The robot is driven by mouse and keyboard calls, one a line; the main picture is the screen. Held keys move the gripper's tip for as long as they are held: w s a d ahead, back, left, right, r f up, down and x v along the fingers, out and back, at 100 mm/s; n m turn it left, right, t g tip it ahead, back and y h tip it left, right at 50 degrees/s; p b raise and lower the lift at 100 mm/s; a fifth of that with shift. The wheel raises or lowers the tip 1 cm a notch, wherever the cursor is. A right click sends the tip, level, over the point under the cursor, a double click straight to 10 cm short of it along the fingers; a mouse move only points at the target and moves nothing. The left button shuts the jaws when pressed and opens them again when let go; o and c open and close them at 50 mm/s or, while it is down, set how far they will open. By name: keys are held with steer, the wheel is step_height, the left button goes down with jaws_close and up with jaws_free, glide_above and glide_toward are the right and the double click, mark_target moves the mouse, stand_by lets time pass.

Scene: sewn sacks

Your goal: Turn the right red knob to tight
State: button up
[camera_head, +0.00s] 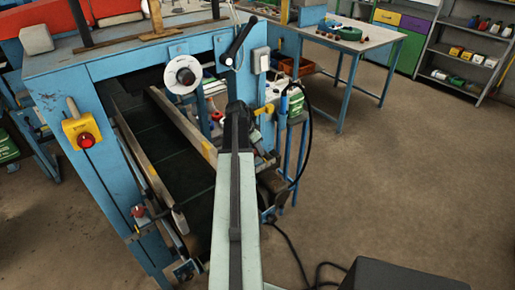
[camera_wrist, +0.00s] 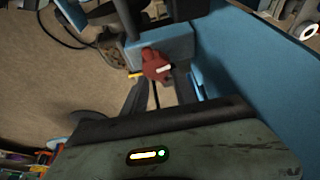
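In the wrist view, a dark red knob (camera_wrist: 153,62) with a small white mark sits on a blue block (camera_wrist: 172,42). My gripper (camera_wrist: 160,88) is open, its two dark fingers spread below the knob in the picture. The knob shows beyond the gap between them, and I cannot tell whether either finger touches it. In the head view, my arm reaches over the right side of the blue machine (camera_head: 110,62), with my gripper (camera_head: 236,110) at its far end, fingers not clear. Another red knob (camera_head: 138,211) is low on the machine's left side.
A yellow box with a red button (camera_head: 85,140) is on the machine's left post. A white round dial (camera_head: 183,75) and a black handle (camera_head: 238,42) are near my gripper. A black cable (camera_head: 306,130) hangs to the right. Open floor (camera_head: 420,170) lies farther right.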

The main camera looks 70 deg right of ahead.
steer(key=shift+r, duration=0.1)
steer(key=p+v, duration=0.7)
steer(key=v, duration=0.1)
steer(key=shift+f, duration=0.2)
